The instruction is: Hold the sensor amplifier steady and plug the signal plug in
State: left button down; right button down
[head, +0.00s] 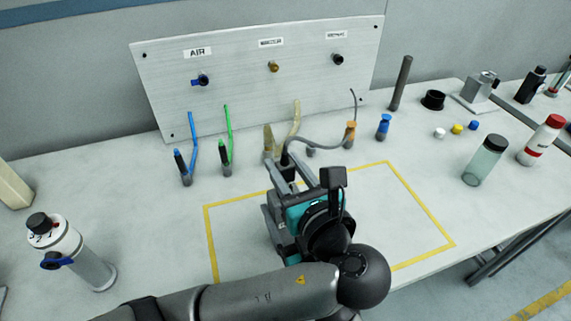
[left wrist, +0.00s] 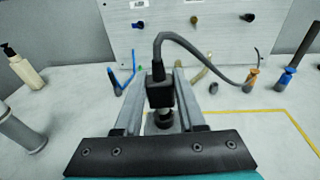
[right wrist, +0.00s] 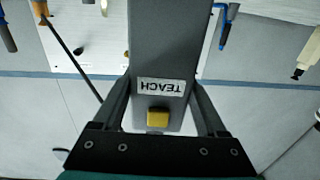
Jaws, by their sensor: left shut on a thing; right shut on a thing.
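My left gripper (head: 290,175) is shut on the black signal plug (left wrist: 160,92), whose dark cable rises from its top and arcs to the right. A dark round part (left wrist: 163,118) shows just below the plug; I cannot tell whether it is seated in anything. My right gripper (right wrist: 160,110) is shut on the grey sensor amplifier (right wrist: 158,45), which has an upside-down TEACH label and a yellow button in the right wrist view. In the head view my left arm and gripper hide most of the right gripper and the amplifier.
A yellow-outlined area (head: 429,225) surrounds the grippers. Behind stands a panel (head: 230,90) with an AIR fitting. Blue (head: 185,165) and green (head: 226,150) tubed plugs and an orange-topped plug (head: 350,133) stand before it. Bottles (head: 485,160) stand right; a white canister (head: 75,255) stands left.

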pick_arm(q)
jog(key=shift+f, duration=1.2)
jog(key=shift+c, duration=2.1)
grip_release()
jog(key=shift+s, duration=0.1)
jog(key=v, duration=0.7)
jog(key=shift+s+d, duration=0.1)
jog(key=shift+s, duration=0.05)
pick_arm(e)
grip_release()
